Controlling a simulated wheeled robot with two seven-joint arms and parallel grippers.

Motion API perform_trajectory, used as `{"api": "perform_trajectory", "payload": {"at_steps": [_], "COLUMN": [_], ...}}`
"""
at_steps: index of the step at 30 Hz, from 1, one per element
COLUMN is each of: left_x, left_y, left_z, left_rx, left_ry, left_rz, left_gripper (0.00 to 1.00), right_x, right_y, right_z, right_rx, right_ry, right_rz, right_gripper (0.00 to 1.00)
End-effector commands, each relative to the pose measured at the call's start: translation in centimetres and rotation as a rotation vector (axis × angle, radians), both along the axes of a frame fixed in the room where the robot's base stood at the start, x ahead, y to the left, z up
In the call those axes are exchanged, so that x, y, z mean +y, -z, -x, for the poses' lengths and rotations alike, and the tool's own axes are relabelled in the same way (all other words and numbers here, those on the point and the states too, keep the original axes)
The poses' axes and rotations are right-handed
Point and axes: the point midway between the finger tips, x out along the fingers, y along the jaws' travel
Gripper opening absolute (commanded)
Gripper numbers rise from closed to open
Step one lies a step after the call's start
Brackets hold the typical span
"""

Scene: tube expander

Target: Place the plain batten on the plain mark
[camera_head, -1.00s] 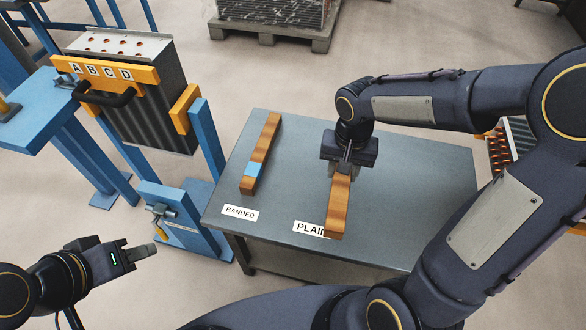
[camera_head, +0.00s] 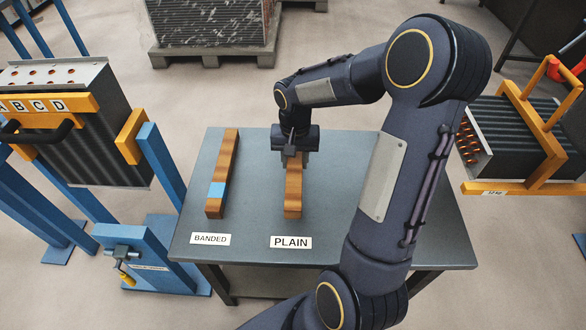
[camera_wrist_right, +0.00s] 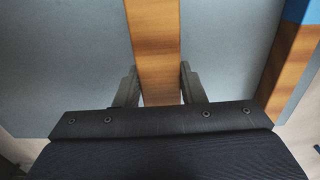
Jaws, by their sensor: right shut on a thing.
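The plain batten (camera_head: 293,196) is a brown wooden bar on the grey table, its near end just behind the PLAIN label (camera_head: 291,242). Whether it rests fully on the tabletop I cannot tell. My right gripper (camera_head: 294,158) is shut on it from above, toward its far end. In the right wrist view the batten (camera_wrist_right: 155,35) runs between the two fingers of the right gripper (camera_wrist_right: 157,70). Any plain mark under the batten is hidden. My left gripper is out of view.
The banded batten (camera_head: 223,170), with a blue band, lies to the left behind the BANDED label (camera_head: 210,239). A blue stand (camera_head: 150,258) is beside the table's left edge. A finned unit with an orange frame (camera_head: 545,130) is at the right. The tabletop (camera_head: 255,190) between the battens is clear.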

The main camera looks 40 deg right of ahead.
Motion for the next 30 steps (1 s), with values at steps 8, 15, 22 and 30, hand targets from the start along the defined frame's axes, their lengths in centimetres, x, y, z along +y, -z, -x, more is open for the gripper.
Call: {"api": "perform_trajectory", "payload": {"at_steps": [8,15,22,30], "left_x": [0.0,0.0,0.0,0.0], "left_y": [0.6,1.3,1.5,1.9], "left_z": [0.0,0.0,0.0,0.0], "left_rx": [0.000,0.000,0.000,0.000], "left_ry": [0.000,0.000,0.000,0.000], "left_rz": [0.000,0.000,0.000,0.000], "left_gripper": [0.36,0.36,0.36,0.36], "right_x": [-1.2,-1.6,-1.6,-1.6], "right_y": [2.5,5.3,6.4,6.9], "right_z": [-1.8,-2.4,-2.5,-2.5], "right_rx": [-0.003,0.001,-0.004,-0.003], "right_ry": [0.001,-0.001,0.000,0.000], "right_rz": [0.000,-0.001,0.000,0.000], "right_gripper": [0.07,0.07,0.07,0.07]}}
